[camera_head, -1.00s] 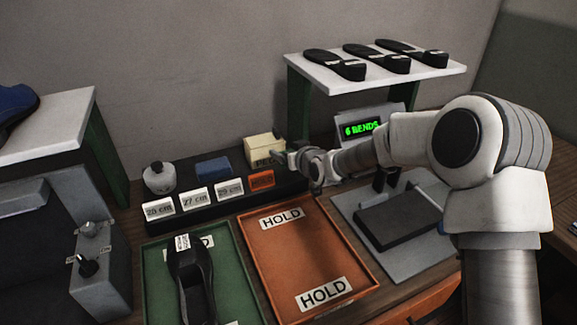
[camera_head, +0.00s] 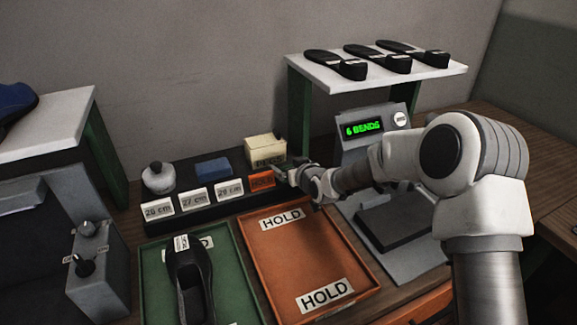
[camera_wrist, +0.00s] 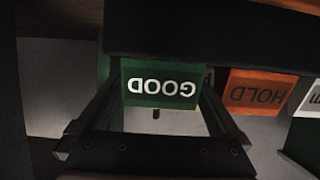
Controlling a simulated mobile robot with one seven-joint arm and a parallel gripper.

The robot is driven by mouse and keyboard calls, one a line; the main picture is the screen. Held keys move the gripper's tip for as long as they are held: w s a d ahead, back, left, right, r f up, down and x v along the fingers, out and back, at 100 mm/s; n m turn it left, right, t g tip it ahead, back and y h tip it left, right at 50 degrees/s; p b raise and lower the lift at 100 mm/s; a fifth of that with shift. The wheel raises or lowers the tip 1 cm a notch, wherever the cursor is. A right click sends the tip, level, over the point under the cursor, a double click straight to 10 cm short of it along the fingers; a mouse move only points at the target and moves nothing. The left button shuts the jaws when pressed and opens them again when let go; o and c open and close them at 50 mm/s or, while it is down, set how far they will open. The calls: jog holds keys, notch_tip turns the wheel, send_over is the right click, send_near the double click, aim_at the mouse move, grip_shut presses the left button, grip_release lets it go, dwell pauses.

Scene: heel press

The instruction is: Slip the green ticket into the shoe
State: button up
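The green ticket (camera_wrist: 160,84), marked GOOD, shows upside down in the wrist view, in line with the orange HOLD ticket at the black rack (camera_head: 215,208). In the head view my gripper hides it. My gripper (camera_head: 283,172) is at the rack's right end, just right of the orange ticket. In the wrist view its fingers (camera_wrist: 160,108) are apart, one on each side of the green ticket; I cannot tell whether they touch it. The black shoe (camera_head: 190,282) lies in the green tray (camera_head: 235,290) at the front, with a white label at its far end.
The orange HOLD ticket (camera_head: 262,181) stands left of my gripper, with white size tickets (camera_head: 193,199) further left. An orange tray (camera_head: 305,255) lies empty beside the green tray. A grey press (camera_head: 385,190) reading "6 BENDS" stands right. A white shelf (camera_head: 375,77) holds several soles.

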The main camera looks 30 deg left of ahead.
jog(key=shift+d+r+p, duration=0.1)
jog(key=shift+r+p, duration=0.1)
jog(key=shift+p, duration=0.6)
jog(key=f+v, duration=0.1)
jog(key=v, duration=1.6)
jog(key=shift+s+d+b, duration=0.15)
jog(key=shift+s+b, duration=0.1)
jog(key=shift+b, duration=0.15)
